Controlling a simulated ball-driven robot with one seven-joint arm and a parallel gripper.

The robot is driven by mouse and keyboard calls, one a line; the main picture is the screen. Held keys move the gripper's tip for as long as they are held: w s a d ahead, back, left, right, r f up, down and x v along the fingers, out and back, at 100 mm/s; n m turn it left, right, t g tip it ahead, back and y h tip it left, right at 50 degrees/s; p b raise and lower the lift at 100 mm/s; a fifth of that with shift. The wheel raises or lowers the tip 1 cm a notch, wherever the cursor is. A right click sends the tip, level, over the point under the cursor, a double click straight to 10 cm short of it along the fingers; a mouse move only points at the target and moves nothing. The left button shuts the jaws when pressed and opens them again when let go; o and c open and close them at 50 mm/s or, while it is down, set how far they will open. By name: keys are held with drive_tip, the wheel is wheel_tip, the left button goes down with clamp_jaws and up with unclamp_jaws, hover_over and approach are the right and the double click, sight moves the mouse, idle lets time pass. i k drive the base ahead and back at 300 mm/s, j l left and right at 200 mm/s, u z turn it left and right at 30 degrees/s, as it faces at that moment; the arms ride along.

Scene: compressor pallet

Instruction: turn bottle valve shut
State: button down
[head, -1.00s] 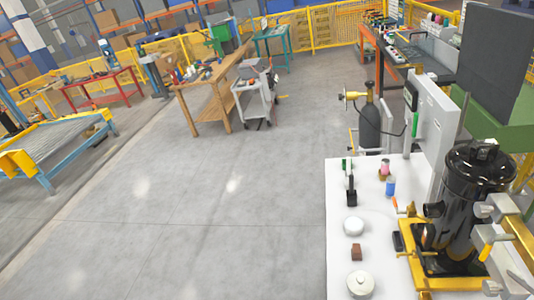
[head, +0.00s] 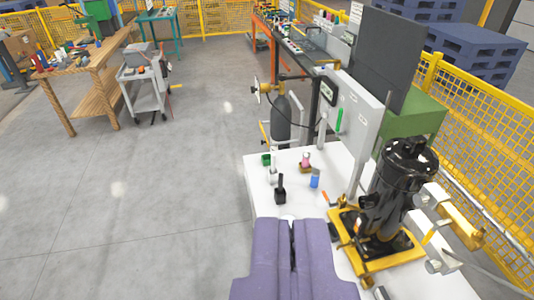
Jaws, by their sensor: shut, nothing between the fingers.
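A dark grey gas bottle (head: 281,122) stands on the floor behind the white table's far edge. Its brass-coloured valve (head: 263,90) sticks out to the left at the top. My gripper (head: 291,222) shows at the bottom middle as two purple fingers, shut and empty. It appears over the near part of the white table, well short of the bottle. The lower part of the bottle is partly hidden by the table and its fittings.
The white table (head: 262,190) holds a black compressor (head: 402,185) on a yellow pallet frame (head: 385,262), a blue can (head: 315,178) and a black tool (head: 280,190). A grey panel (head: 352,118) stands right of the bottle. The floor (head: 150,200) to the left is clear.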

sight(281, 77)
drive_tip(key=i+j+u, duration=0.35)
drive_tip(key=i, duration=0.45)
drive_tip(key=i+u, duration=0.3)
drive_tip(key=i, duration=2.6)
drive_tip(key=i+z, duration=0.3)
drive_tip(key=i, duration=0.15)
drive_tip(key=i+j+z, duration=0.2)
drive_tip(key=i+z, duration=0.15)
drive_tip(key=i+j+z, duration=0.3)
drive_tip(key=i, duration=0.15)
drive_tip(key=i+j+z, duration=0.25)
drive_tip(key=z, duration=0.15)
drive_tip(key=i+j+z, duration=0.5)
drive_tip(key=j+z, duration=0.3)
drive_tip(key=i+j+z, duration=0.1)
drive_tip(key=j+z, duration=0.3)
drive_tip(key=i+l+z, duration=0.1)
drive_tip(key=i+l, duration=0.15)
